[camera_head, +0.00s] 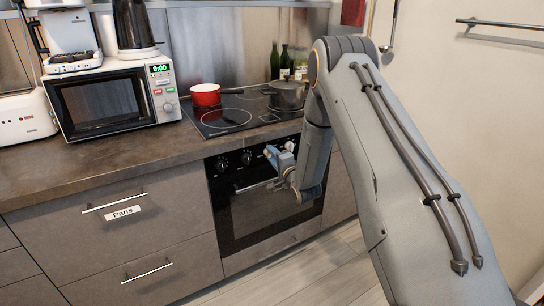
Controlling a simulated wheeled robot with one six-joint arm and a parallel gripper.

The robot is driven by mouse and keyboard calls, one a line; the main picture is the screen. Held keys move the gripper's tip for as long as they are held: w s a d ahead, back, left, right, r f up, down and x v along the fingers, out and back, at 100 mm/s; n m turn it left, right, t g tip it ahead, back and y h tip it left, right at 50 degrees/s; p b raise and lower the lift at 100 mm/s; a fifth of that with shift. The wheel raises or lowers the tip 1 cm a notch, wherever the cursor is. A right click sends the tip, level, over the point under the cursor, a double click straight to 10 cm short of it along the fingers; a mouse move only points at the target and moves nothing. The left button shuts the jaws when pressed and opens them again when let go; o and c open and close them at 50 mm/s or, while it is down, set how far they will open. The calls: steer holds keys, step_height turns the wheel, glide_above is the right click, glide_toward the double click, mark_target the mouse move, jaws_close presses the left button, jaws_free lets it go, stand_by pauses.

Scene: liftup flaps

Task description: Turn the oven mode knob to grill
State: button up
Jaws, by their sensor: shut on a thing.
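The oven (262,212) is built in under the counter, with a dark glass door and a row of round dark knobs on the panel above it. A left knob (221,164) and another knob (246,158) show clear of my arm. My gripper (270,153) is at the panel, right of these two, shut on a knob that its fingers mostly hide. The knob's pointer and the mode marks are too small or covered to read. My arm covers the right part of the oven front.
The oven door handle (256,185) runs just below my gripper. On the cooktop (226,118) above stand a red pot (206,95) and a dark pot (288,94). A microwave (112,99) and a drawer labelled Pans (122,212) are to the left. Floor in front is clear.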

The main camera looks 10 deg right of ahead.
steer(key=m, duration=0.5)
steer(key=shift+m+g+y, duration=0.4)
stand_by(0.3)
steer(key=o, duration=1)
steer(key=v, duration=0.7)
steer(key=shift+s+d+r, duration=0.1)
steer(key=shift+s, duration=0.25)
